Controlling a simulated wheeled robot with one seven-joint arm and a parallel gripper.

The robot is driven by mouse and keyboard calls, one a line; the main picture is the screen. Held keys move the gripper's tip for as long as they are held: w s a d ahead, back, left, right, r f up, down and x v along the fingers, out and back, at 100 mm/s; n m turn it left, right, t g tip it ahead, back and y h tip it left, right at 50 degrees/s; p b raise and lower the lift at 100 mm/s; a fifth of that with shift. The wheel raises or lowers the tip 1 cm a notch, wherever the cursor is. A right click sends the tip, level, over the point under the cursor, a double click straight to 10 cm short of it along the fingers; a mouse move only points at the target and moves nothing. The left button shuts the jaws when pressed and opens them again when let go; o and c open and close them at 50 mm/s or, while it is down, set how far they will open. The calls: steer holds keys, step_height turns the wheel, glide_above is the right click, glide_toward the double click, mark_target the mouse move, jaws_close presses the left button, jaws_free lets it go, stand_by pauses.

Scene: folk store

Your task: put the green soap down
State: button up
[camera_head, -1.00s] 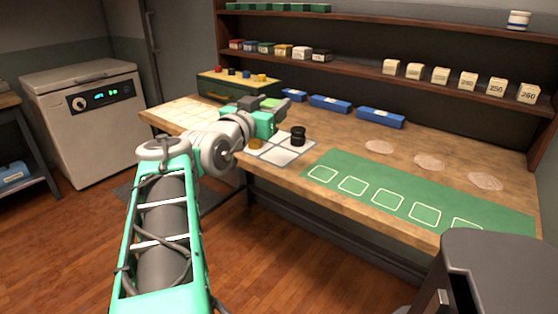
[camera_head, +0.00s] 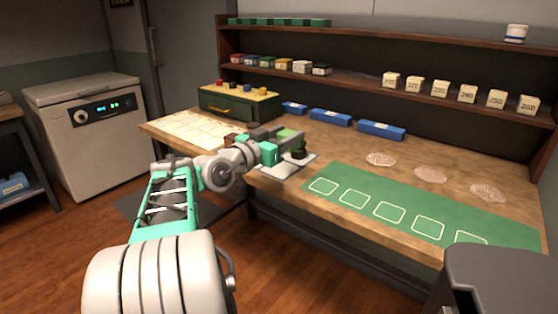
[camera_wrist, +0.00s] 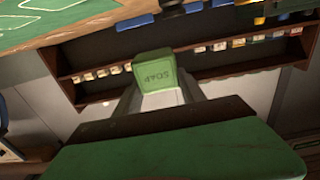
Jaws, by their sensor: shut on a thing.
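The green soap (camera_head: 288,135) is held at the end of my gripper (camera_head: 284,143), above the workbench near the white-squared tile (camera_head: 275,170). In the wrist view the soap (camera_wrist: 153,66) shows as a pale green block with "SOAP" on its face, upside down in the picture. My gripper (camera_wrist: 156,95) is shut on it, one grey finger on each side. The soap looks clear of the bench, but its exact height cannot be told. The arm hides part of the tile.
A black knobbed piece (camera_head: 299,153) stands close to the gripper. A green mat (camera_head: 335,172) with white outlined squares lies bare to the right. A gridded sheet (camera_head: 190,127) lies left. Blue boxes (camera_head: 331,117) and a drawer chest (camera_head: 236,105) stand behind.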

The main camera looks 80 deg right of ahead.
steer(key=w+d+f, duration=0.1)
steer(key=d+f, duration=0.1)
steer(key=f, duration=0.1)
steer(key=w+d+f+b, duration=0.1)
steer(key=f, duration=0.1)
steer(key=shift+w+d+f, duration=0.2)
steer(key=shift+w+d, duration=0.1)
steer(key=shift+d, duration=0.05)
steer(key=f, duration=0.1)
steer(key=f+b, duration=0.1)
steer(key=f, duration=0.1)
steer(key=shift+w+d+f, duration=0.2)
steer(key=shift+d+f, duration=0.05)
steer(key=shift+d, duration=0.05)
steer(key=shift+r, duration=0.1)
steer(key=shift+f+b, duration=0.25)
steer(key=shift+b, duration=0.1)
steer(key=o, duration=1.5)
steer(key=shift+r, duration=0.1)
steer(key=shift+c, duration=0.2)
steer(key=shift+r+p, duration=0.1)
steer(key=shift+p, duration=0.4)
